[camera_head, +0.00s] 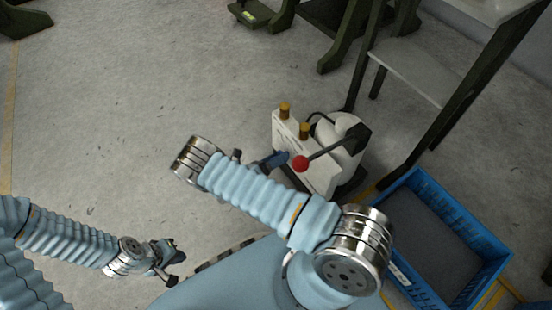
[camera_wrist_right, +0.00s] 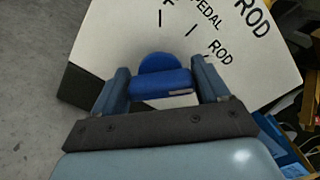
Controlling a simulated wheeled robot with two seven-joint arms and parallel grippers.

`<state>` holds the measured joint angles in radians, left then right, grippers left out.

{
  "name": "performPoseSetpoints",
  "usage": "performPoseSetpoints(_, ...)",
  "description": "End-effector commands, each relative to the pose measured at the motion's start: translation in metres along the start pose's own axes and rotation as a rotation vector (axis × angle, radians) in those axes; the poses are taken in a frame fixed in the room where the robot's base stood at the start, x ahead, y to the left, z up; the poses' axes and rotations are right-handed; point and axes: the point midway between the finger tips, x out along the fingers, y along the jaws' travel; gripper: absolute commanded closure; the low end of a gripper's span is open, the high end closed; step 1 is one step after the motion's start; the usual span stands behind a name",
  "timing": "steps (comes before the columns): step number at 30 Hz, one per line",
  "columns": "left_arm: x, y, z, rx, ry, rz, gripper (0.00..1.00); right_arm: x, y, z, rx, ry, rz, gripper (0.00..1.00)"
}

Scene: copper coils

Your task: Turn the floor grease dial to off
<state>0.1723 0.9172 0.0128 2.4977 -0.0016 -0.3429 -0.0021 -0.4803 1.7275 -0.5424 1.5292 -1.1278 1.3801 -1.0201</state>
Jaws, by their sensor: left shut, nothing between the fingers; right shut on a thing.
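The blue dial knob (camera_wrist_right: 163,66) sits on a white panel (camera_wrist_right: 115,35) in the right wrist view. The panel bears black tick marks and the words "PEDAL" and "ROD", with other lettering cut off. My right gripper (camera_wrist_right: 163,84) has a finger on each side of the knob and is shut on it. My left gripper (camera_head: 175,267) is shut and empty at lower left, apart from the unit.
A lever with a red ball (camera_head: 300,163) and brass caps (camera_head: 285,110) stick out from the unit close to my right arm. A blue crate (camera_head: 480,225) stands to the right. A dark-legged table (camera_head: 445,115) stands behind.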

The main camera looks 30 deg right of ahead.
Motion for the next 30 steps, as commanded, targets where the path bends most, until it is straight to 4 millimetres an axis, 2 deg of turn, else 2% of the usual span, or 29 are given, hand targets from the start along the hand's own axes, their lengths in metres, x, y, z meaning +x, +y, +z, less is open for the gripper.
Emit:
performPoseSetpoints(11, 0.011, -0.004, 0.0, -0.001, 0.003, 0.0, 1.0, 0.0, 0.002, -0.001, -0.141, 0.0, -0.001, 0.55)
performPoseSetpoints(30, 0.035, -0.014, -0.002, -0.002, 0.01, -0.001, 1.0, -0.001, 0.005, -0.002, -0.731, -0.001, 0.003, 0.55)
